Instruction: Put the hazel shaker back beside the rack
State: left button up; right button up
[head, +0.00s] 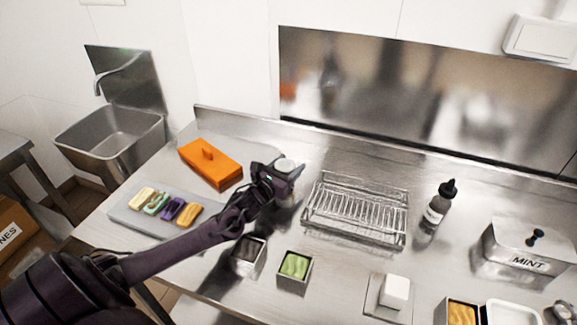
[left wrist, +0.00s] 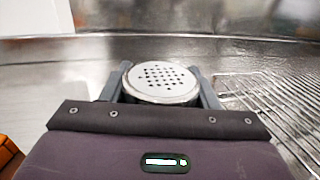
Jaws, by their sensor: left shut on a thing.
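The hazel shaker (head: 286,165) is a metal can with a pale round top, held in my left gripper (head: 277,178). In the left wrist view the shaker (left wrist: 160,82) shows its perforated lid, upright between the two fingers (left wrist: 160,90). The gripper is shut on it. The wire rack (head: 357,210) stands on the steel counter just right of the gripper, and its bars (left wrist: 265,105) show at the right of the left wrist view. My right gripper is not in view.
An orange box (head: 211,163) lies left of the gripper. A tray (head: 128,217) with several coloured bars is at the left. Small tubs, one green (head: 295,265), sit in front. A dark-capped bottle (head: 438,206) and a MINT bin (head: 525,252) are right of the rack.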

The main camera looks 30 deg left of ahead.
pick_arm(q)
jog(key=o, duration=0.5)
jog(key=shift+f, duration=0.15)
jog(key=o, duration=0.5)
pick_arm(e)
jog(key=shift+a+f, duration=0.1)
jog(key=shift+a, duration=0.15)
pick_arm(q)
jog(key=shift+r, duration=0.25)
jog(key=shift+s+f, duration=0.2)
jog(key=shift+s, duration=0.05)
jog(key=s+b, duration=0.1)
jog(key=s, duration=0.8)
jog(key=shift+s+a, duration=0.1)
jog(key=shift+s, duration=0.3)
jog(key=shift+s+r, duration=0.15)
jog(key=shift+s, duration=0.7)
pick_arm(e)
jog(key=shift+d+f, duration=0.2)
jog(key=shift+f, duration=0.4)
